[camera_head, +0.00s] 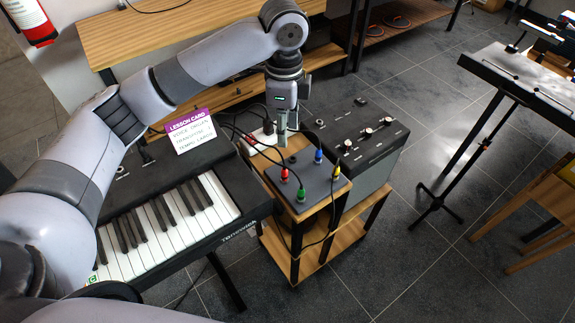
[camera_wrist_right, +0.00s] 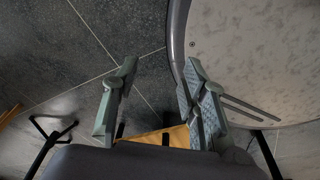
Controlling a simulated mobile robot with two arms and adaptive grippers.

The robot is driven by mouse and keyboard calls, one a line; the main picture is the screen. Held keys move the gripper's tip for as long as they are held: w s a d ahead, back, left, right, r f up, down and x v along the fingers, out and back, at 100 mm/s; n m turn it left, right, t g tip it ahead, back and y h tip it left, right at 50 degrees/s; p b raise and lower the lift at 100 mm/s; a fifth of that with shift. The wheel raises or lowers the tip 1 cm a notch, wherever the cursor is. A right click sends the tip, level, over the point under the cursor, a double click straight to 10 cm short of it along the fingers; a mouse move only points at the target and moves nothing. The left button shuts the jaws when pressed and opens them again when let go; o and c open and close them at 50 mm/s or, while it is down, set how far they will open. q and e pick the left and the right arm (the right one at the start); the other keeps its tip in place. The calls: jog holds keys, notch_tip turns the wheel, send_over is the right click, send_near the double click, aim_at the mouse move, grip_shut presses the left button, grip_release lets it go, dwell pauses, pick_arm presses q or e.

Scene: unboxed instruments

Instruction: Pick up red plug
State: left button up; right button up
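The red plug (camera_head: 284,175) stands upright on a dark grey box (camera_head: 322,178) on a small wooden stand. A blue plug (camera_head: 318,157), a yellow plug (camera_head: 337,171) and a green plug (camera_head: 301,195) stand on the same box. My left gripper (camera_head: 287,135) points down just behind the box, apart from the red plug and beyond it; its fingers are seen too much from the side to tell their gap. In the right wrist view my right gripper (camera_wrist_right: 158,108) is open and empty above the floor.
A keyboard (camera_head: 165,232) with a lesson card (camera_head: 191,131) stands left of the stand. A black-topped amplifier (camera_head: 362,132) stands close on the right. A wooden bench (camera_head: 150,42) is behind.

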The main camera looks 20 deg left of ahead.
pick_arm(q)
send_over(284, 169)
notch_tip(284, 169, down, 6)
jog(key=shift+r, duration=0.1)
jog(key=f, duration=0.3)
jog(key=shift+w, duration=0.2)
jog(key=shift+s+f+p, duration=0.1)
jog(key=shift+f+p, duration=0.2)
jog(key=shift+f, duration=0.55)
notch_tip(284, 169, down, 4)
jog(key=shift+s+f+p, duration=0.1)
jog(key=shift+f+p, duration=0.15)
jog(key=shift+p, duration=0.15)
jog(key=shift+f, duration=0.15)
pick_arm(e)
jog(key=shift+g, duration=0.3)
jog(key=s, duration=0.2)
jog(key=s+r, duration=0.1)
jog(key=s, duration=0.1)
jog(key=shift+s+a+r, duration=0.1)
jog(key=shift+a, duration=0.05)
pick_arm(q)
jog(key=shift+c, duration=0.5)
